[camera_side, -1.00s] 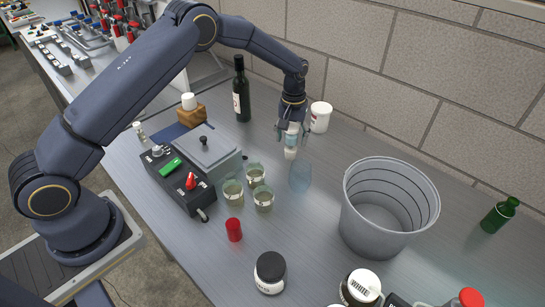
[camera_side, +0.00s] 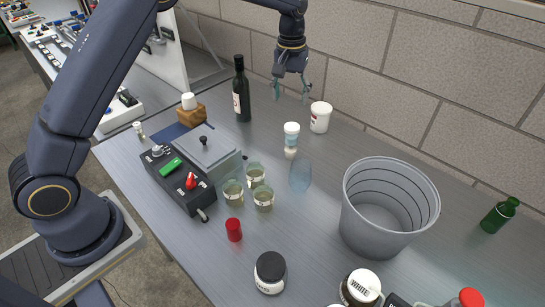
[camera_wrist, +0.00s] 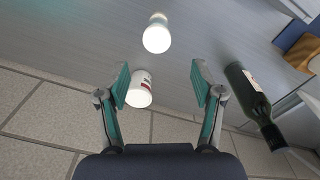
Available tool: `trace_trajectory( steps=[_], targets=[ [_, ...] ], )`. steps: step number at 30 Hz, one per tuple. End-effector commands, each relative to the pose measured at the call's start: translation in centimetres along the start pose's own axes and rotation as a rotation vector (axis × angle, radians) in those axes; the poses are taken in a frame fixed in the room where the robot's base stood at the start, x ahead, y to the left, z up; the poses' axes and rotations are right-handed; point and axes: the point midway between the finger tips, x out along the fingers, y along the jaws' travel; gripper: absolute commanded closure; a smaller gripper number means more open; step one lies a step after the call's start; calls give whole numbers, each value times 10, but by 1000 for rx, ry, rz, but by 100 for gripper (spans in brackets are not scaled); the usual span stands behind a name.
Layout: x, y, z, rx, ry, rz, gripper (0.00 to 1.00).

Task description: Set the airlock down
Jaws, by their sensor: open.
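The airlock (camera_side: 291,140), a small pale piece with a white top and a bluish clear body, stands upright on the grey bench between the dark wine bottle and the clear blue-tinted glass. It also shows in the wrist view (camera_wrist: 156,34), seen from above, beyond the fingertips. My gripper (camera_side: 291,91) is open and empty, raised above and behind the airlock, apart from it. In the wrist view its two teal-padded fingers (camera_wrist: 165,88) are spread wide with nothing held between them.
A white tub (camera_side: 320,117) stands right of the airlock near the wall, the dark wine bottle (camera_side: 241,92) to its left. The blue-tinted glass (camera_side: 300,176) is close in front. Several small jars (camera_side: 256,173), a control box (camera_side: 178,181) and a large bucket (camera_side: 351,223) surround it.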

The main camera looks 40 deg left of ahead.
Motion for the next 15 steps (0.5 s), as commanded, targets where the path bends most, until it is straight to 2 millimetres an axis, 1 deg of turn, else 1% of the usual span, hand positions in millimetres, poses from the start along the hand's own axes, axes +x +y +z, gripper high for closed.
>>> trace_trajectory(
  steps=[1,2,3,5,6,8,9,11,12,14,15],
  targets=[
    [-23,-6,8,17,24,14,33],
    [-37,-11,15,30,39,22,33],
    [-56,-19,26,52,60,32,33],
    [-84,-32,47,88,97,49,33],
    [-100,-42,63,115,121,59,33],
    [-122,-57,88,154,161,73,33],
    [-133,-68,106,181,187,80,33],
    [-146,-83,134,221,228,90,33],
    [-151,-94,153,247,255,95,33],
    [-156,-110,181,286,297,101,33],
    [-156,-119,199,311,322,103,33]
  ],
)
